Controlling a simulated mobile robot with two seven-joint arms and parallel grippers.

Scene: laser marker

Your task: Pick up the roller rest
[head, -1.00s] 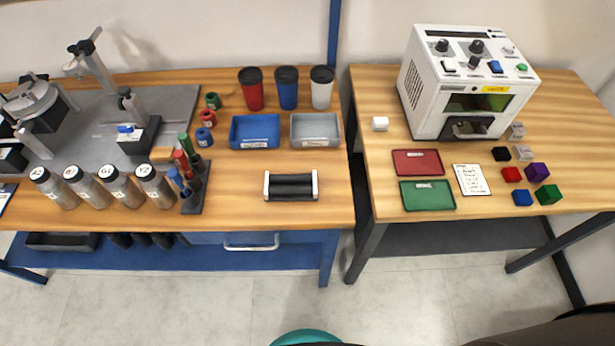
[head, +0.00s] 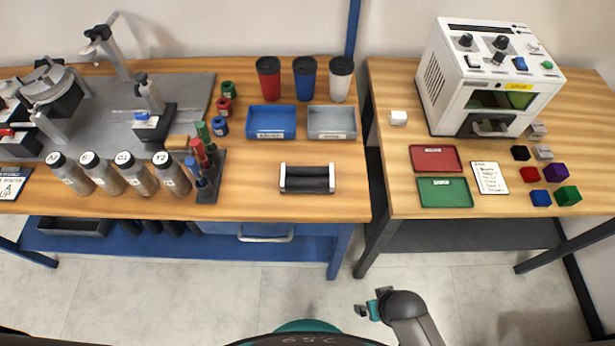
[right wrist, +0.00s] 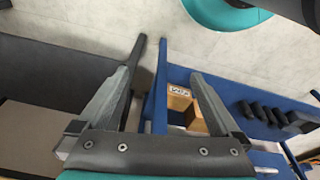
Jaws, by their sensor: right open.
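The roller rest (head: 307,178) lies near the front edge of the left table. It has pale end plates and dark rollers between them, and nothing touches it. My right gripper (head: 366,309) is low in front of the tables, over the floor, apart from the roller rest. In the right wrist view my right gripper (right wrist: 165,85) has its two fingers spread apart with nothing between them. The roller rest cannot be made out in that view. My left gripper is not in view.
Behind the roller rest stand a blue tray (head: 271,122), a grey tray (head: 332,122) and several cups. A tool rack (head: 209,177) and several bottles are to its left. A gap separates the left table from the right table with the white laser marker (head: 488,80).

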